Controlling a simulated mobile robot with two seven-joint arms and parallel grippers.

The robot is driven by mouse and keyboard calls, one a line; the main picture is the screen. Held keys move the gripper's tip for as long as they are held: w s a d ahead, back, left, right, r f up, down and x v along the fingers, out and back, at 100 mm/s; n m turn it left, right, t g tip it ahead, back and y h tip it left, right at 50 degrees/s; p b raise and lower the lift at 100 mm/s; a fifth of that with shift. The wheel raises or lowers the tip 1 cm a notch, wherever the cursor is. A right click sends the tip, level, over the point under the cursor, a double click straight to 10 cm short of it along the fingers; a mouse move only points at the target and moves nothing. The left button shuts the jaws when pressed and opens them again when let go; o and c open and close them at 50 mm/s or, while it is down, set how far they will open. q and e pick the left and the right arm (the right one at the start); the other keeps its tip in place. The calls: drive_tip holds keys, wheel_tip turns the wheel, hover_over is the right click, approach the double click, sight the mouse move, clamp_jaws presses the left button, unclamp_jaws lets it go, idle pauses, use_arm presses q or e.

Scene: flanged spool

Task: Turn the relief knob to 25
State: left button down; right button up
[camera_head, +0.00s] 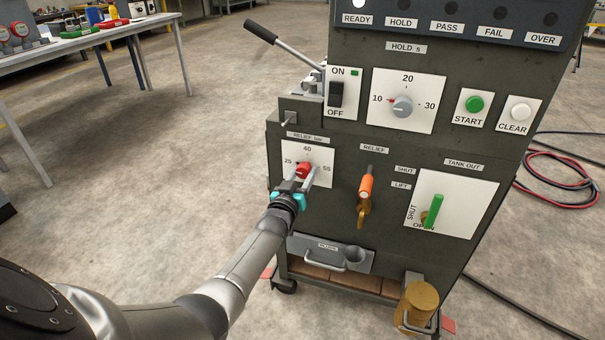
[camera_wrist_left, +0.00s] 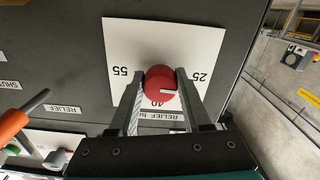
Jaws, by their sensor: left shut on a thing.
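The red relief knob (camera_head: 303,170) sits on a white dial plate (camera_head: 289,151) marked 25, 40 and 55, on the front of the dark cabinet. My left gripper (camera_head: 305,180) is shut on the knob, with one finger on each side. In the left wrist view the dial appears upside down, with 25 at right and 55 at left. There the round red knob (camera_wrist_left: 161,82) sits between the fingers of my left gripper (camera_wrist_left: 161,93). My right gripper is not in view.
An orange-handled relief lever (camera_head: 366,187) is right of the knob, and a green tank-out handle (camera_head: 433,211) is farther right. Above are the hold knob (camera_head: 402,106) and on/off switch (camera_head: 337,94). A plugs drawer (camera_head: 325,255) lies below.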

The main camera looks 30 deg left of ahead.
use_arm(q)
drive_tip(key=shift+n, duration=0.6)
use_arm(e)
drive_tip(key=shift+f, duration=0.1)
use_arm(q)
drive_tip(key=shift+c, duration=1.8)
unclamp_jaws()
drive_tip(key=shift+s, duration=0.15)
drive_tip(key=shift+s+d+p, duration=0.2)
drive_tip(key=shift+s+p, duration=0.25)
drive_tip(key=shift+p, duration=0.05)
drive_tip(key=p+v, duration=0.6)
drive_tip(key=v, duration=0.8)
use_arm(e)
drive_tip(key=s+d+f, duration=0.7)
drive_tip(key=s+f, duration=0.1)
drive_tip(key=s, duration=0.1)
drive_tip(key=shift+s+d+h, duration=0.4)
use_arm(q)
drive_tip(key=shift+r, duration=0.1)
